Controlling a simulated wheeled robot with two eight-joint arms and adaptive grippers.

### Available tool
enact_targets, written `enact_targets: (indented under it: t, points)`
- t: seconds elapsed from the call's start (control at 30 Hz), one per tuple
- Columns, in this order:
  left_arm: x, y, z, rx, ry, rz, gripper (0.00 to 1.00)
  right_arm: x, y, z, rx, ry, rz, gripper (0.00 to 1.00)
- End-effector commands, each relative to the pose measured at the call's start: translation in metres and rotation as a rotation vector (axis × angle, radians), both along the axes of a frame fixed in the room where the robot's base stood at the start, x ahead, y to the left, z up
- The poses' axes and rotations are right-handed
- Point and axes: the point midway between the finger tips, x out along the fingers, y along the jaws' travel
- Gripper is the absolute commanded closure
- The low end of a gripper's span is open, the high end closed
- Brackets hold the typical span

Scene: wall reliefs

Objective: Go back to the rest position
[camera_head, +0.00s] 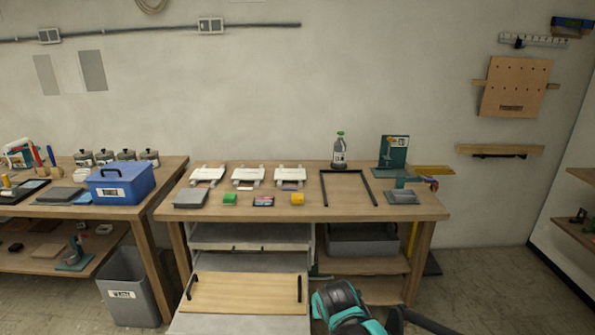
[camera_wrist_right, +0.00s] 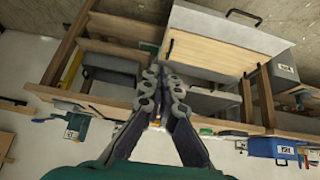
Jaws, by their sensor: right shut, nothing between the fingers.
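My right arm (camera_head: 345,308), teal and black, comes in at the bottom of the head view, in front of the workbench and right of the open drawer. My right gripper (camera_wrist_right: 162,72) shows in the right wrist view with its two grey fingers together and nothing between them. The bench and drawer lie beyond the fingers in that view, which is turned over. The fingertips are not clearly visible in the head view. My left gripper is in neither view.
The workbench (camera_head: 345,211) carries several trays, small blocks, a bottle (camera_head: 339,152) and a black frame (camera_head: 323,190). A blue box (camera_head: 122,184) and grey bin (camera_head: 130,290) stand left. Floor is clear at right.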

Motion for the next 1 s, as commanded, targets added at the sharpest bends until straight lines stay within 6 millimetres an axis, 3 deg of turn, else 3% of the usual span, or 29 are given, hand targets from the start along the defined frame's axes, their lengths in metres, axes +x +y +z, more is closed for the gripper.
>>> enact_targets:
  t: [0.03,0.2,0.4,0.5,0.7,1.0]
  points:
    - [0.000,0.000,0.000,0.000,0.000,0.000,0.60,-0.021,-0.017,0.009,0.003,0.003,-0.006,1.00]
    - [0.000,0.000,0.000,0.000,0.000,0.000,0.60,-0.085,-0.057,0.026,0.007,0.010,-0.004,1.00]
    - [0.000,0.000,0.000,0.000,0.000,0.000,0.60,-0.156,-0.088,0.023,0.015,0.011,-0.003,1.00]
    - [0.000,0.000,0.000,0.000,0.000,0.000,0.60,-0.180,-0.096,0.017,0.016,0.009,-0.001,1.00]
    - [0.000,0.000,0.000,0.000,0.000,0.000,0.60,-0.203,-0.102,0.009,0.018,0.006,0.001,1.00]
    - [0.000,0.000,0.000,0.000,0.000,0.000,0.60,-0.205,-0.102,0.008,0.018,0.005,0.002,1.00]
